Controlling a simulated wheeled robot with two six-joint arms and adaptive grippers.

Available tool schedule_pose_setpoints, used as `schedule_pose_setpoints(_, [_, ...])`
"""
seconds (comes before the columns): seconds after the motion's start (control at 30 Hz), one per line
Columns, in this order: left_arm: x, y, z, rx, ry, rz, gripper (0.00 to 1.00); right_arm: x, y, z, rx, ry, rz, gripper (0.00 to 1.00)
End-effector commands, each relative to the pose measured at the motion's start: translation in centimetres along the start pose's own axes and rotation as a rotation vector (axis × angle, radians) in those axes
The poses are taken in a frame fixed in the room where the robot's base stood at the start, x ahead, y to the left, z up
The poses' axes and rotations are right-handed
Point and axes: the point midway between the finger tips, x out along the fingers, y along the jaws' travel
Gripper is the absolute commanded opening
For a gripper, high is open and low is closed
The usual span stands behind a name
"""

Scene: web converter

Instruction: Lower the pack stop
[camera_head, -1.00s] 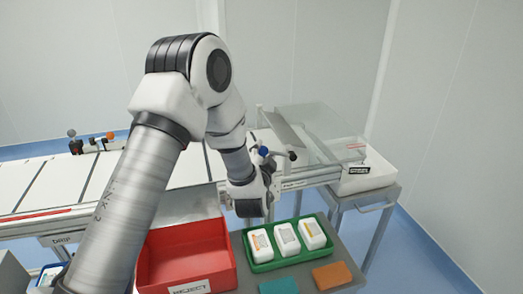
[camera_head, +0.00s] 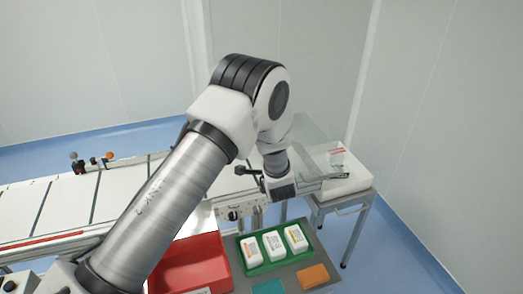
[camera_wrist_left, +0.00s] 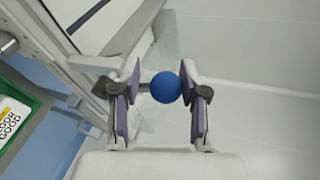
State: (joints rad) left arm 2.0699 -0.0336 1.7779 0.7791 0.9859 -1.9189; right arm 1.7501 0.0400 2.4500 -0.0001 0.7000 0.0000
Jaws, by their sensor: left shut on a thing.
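The blue ball knob (camera_wrist_left: 165,87) sits on a short grey rod in the left wrist view, between the two fingers of my left gripper (camera_wrist_left: 161,84). I take this knob to be the pack stop's handle. My left gripper is shut on it. In the head view my left gripper (camera_head: 281,187) is at the right part of the conveyor, in front of the clear guard, and the knob is hidden there. The stop's plate is not clearly visible. My right gripper is not in view.
A red reject bin (camera_head: 190,266) and a green tray (camera_head: 254,271) with three white packs stand in front of the conveyor (camera_head: 60,207). Teal (camera_head: 268,287) and orange (camera_head: 314,276) pads lie beside them. A clear guard (camera_head: 312,135) rises behind my gripper. A white tray (camera_head: 350,180) stands right.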

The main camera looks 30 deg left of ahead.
Motion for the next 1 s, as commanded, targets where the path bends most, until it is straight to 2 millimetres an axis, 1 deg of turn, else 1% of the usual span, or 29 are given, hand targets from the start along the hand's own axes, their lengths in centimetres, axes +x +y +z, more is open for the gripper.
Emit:
schedule_pose_setpoints(0.03, [-0.3, -0.6, -0.5, 0.035, -0.003, 0.011, 0.00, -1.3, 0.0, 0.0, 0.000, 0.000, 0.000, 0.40])
schedule_pose_setpoints(0.2, [-0.1, -0.6, -1.1, 0.146, -0.041, 0.045, 0.00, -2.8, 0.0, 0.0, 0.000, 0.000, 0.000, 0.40])
schedule_pose_setpoints(0.33, [-0.1, -0.4, -1.4, 0.209, -0.062, 0.065, 0.00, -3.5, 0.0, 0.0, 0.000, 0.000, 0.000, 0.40])
schedule_pose_setpoints(0.6, [0.1, 0.0, -1.7, 0.276, -0.084, 0.087, 0.00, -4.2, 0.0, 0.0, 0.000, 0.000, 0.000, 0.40])
schedule_pose_setpoints(1.0, [0.1, 0.3, -1.7, 0.286, -0.087, 0.093, 0.00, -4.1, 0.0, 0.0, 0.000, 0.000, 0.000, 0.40])
